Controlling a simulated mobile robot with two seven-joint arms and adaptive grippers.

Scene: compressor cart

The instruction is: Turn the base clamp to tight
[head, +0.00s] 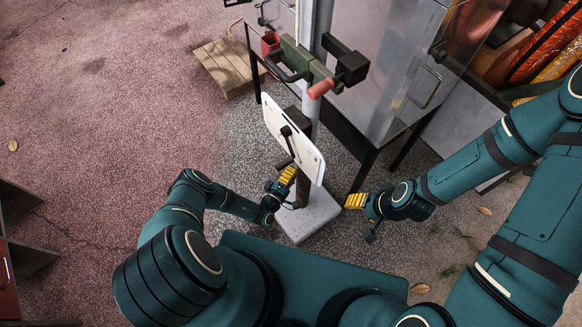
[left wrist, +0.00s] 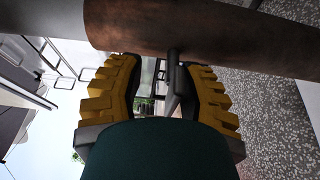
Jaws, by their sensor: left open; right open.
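A brown post (head: 302,188) stands on a pale grey base block (head: 312,216), below a tilted white panel. My left gripper (head: 287,175) is open, its yellow fingers close to the left of the post. In the left wrist view, the brown post (left wrist: 200,28) crosses the top. A dark clamp handle (left wrist: 174,78) sticks out from it between the open fingers of my left gripper (left wrist: 162,75), nearer the right finger; I cannot tell whether they touch. My right gripper (head: 356,201) is open and empty, right of the base block. The clamp's tightness cannot be told.
The white panel (head: 308,155) carries a dark lever (head: 287,134) above my left gripper. A metal cabinet (head: 385,60) on dark legs stands behind. A wooden pallet (head: 228,66) lies at back left. The left floor is mostly clear.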

